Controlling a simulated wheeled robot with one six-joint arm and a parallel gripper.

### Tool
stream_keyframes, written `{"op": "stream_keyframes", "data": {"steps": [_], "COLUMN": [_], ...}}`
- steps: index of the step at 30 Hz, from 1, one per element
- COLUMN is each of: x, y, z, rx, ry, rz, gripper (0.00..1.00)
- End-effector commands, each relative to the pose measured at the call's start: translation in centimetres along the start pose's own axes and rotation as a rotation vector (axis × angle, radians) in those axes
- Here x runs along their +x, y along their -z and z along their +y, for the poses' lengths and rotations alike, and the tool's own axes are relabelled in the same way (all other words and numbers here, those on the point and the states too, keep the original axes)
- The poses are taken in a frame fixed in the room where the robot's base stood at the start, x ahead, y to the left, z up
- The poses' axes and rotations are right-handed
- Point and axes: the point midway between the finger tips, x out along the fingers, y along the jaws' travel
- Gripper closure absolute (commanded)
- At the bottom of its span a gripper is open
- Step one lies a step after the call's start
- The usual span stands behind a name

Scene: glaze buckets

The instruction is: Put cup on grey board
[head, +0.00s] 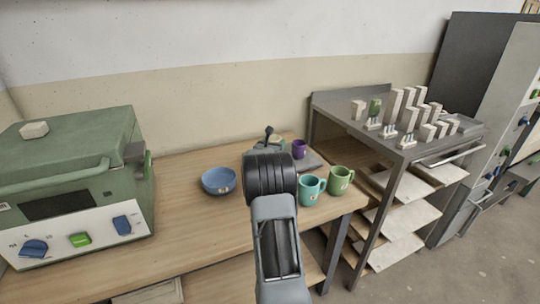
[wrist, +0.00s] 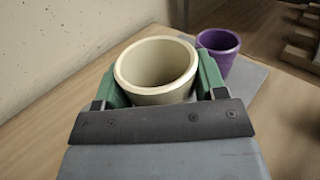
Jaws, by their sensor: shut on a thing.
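My gripper (wrist: 161,84) is shut on a cream cup (wrist: 156,66), with a green finger on each side of it. The cup is upright and its open mouth faces up. In the head view only a little of the cream cup (head: 277,139) shows behind my arm. The grey board (wrist: 248,82) lies on the wooden table beside and behind the held cup, and shows in the head view (head: 312,161) too. A purple cup (wrist: 218,50) stands on it, also seen in the head view (head: 299,149). Whether the held cup touches anything below is hidden.
A teal cup (head: 310,190) and a green cup (head: 340,180) stand at the table's right front. A blue bowl (head: 218,181) is left of my arm. A green kiln-like box (head: 75,190) stands far left, and a metal rack (head: 400,150) stands right. The table between box and bowl is clear.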

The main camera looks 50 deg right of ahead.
Motion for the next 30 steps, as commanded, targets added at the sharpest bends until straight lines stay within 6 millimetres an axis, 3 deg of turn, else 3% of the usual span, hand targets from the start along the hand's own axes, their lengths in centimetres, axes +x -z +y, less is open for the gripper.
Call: {"op": "stream_keyframes", "data": {"steps": [11, 18, 30], "x": [-0.6, -0.6, -0.6], "y": [1.7, 4.7, 5.1], "z": [1.6, 1.7, 1.8], "rx": [0.0, -0.001, 0.001], "ry": [-0.003, -0.001, -0.002], "rz": [-0.002, -0.001, -0.002], "gripper": [0.64, 0.64, 0.64]}}
